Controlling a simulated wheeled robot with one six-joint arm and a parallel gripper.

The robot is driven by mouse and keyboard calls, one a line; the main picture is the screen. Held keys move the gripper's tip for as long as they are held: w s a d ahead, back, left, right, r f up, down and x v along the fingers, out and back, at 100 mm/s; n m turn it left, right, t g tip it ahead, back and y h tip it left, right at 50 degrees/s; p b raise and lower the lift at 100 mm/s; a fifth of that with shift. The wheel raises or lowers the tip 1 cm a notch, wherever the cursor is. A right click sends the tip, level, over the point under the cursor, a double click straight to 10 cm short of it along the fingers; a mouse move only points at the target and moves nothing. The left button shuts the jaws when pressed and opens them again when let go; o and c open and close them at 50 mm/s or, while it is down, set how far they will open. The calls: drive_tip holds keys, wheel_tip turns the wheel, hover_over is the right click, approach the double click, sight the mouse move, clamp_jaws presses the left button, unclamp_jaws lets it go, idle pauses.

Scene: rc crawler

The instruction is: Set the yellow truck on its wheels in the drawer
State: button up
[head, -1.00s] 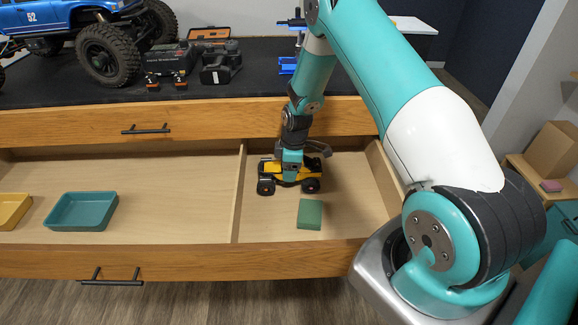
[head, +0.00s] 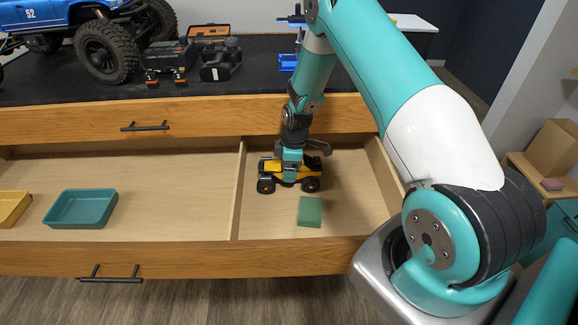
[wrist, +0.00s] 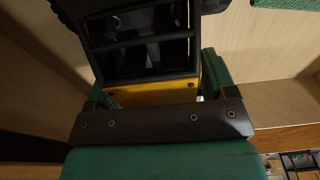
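The yellow truck (head: 285,172), with black wheels and a black cage, is upright in the right compartment of the open drawer (head: 150,258). Its wheels are at the drawer floor; I cannot tell whether they bear its full weight. My gripper (head: 290,168) points straight down on the truck's middle and hides part of it. In the wrist view the truck's yellow body (wrist: 150,101) and black cage fill the space at my gripper (wrist: 160,90). A green finger lies close along its right side; the left finger is mostly hidden. The gripper appears shut on the truck.
The left compartment holds a teal tray (head: 80,222) and a yellow tray (head: 10,222), with bare floor between tray and divider. The black worktop holds a blue crawler (head: 110,45).

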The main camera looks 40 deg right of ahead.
drive_tip(key=shift+o, duration=1)
wheel_tip(320, 180, up, 17)
drive_tip(key=s+d+b, duration=0.1)
drive_tip(key=b, duration=0.1)
drive_tip(key=shift+d+r+b, duration=0.15)
drive_tip(key=shift+d+b, duration=0.2)
drive_tip(key=shift+d, duration=0.05)
drive_tip(key=shift+s, duration=0.1)
drive_tip(key=s+a+r+m, duration=0.1)
drive_tip(key=s+a+r, duration=0.2)
drive_tip(key=a, duration=0.3)
drive_tip(key=s+a+r+y, duration=0.1)
drive_tip(key=s+a+r, duration=0.3)
drive_tip(key=a, duration=0.1)
drive_tip(key=s+a+r+m, duration=0.1)
drive_tip(key=s+a+r, duration=0.2)
drive_tip(key=a, duration=0.3)
drive_tip(key=s+a+r+m+y, duration=0.1)
drive_tip(key=s+a, duration=0.3)
drive_tip(key=s, duration=0.4)
drive_tip(key=s+a+r+m+y, duration=0.1)
drive_tip(key=s+a+r, duration=0.1)
drive_tip(key=s+a, duration=0.3)
drive_tip(key=s, duration=0.4)
drive_tip(key=shift+r+g, duration=0.2)
drive_tip(key=shift+g, duration=0.2)
